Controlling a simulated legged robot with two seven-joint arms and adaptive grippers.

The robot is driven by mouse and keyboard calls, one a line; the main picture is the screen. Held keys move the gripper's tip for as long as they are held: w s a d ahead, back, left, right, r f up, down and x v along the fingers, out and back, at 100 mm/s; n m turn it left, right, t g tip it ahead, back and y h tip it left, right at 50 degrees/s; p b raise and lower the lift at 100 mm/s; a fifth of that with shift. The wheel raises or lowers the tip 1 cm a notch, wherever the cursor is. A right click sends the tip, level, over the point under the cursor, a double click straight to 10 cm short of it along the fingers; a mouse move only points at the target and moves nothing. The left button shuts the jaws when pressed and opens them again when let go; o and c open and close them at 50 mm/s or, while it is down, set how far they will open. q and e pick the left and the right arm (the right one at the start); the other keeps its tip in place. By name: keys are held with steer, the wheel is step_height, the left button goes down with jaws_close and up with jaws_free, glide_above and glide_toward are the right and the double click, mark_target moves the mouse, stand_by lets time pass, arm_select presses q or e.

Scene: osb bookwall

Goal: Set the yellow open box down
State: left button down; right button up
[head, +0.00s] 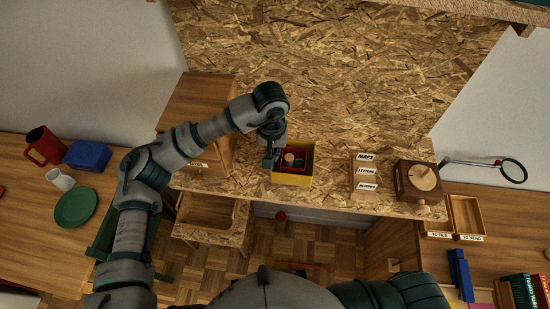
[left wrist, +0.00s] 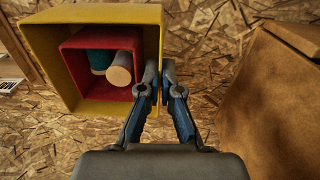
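The yellow open box (head: 292,179) is at the front edge of the chipboard shelf (head: 330,187). A smaller red box (head: 305,153) sits inside it, with a pale-topped cylinder (head: 289,158) and a dark teal one. The left wrist view shows the yellow box (left wrist: 50,52), the red box (left wrist: 104,92), the pale cylinder (left wrist: 119,76) and the teal cylinder (left wrist: 98,60). My left gripper (head: 270,158) is shut on the box's side wall, one finger on each side of it (left wrist: 159,82). I cannot tell whether the box's underside touches the shelf. My right gripper is out of view.
A wooden cabinet (head: 205,100) stands close left of the box. To the right are a labelled letter rack (head: 366,172) and a wooden block with a round disc (head: 418,181). An open drawer (head: 208,212) juts out below. Bare shelf lies between box and rack.

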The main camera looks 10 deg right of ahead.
mark_target(276, 167)
arm_select(q)
steer(key=f, duration=0.1)
steer(key=f+p, duration=0.1)
steer(key=f, duration=0.1)
steer(key=shift+s+a, duration=0.1)
steer(key=shift+a, duration=0.1)
steer(key=shift+d+f, duration=0.1)
steer(key=shift+f, duration=0.05)
steer(key=shift+d, duration=0.3)
steer(key=c, duration=1.8)
jaws_free()
steer(key=shift+d+f, duration=0.1)
steer(key=shift+d, duration=0.05)
steer(key=o, duration=0.4)
steer(key=shift+d, duration=0.1)
steer(key=shift+o, duration=0.4)
steer(key=shift+a, duration=0.45)
steer(key=shift+r, duration=0.3)
step_height(276, 167, up, 12)
steer(key=shift+f+b, duration=0.15)
steer(key=shift+b, duration=0.8)
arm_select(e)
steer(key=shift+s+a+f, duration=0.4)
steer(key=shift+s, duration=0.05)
arm_select(q)
steer(key=shift+d, duration=0.1)
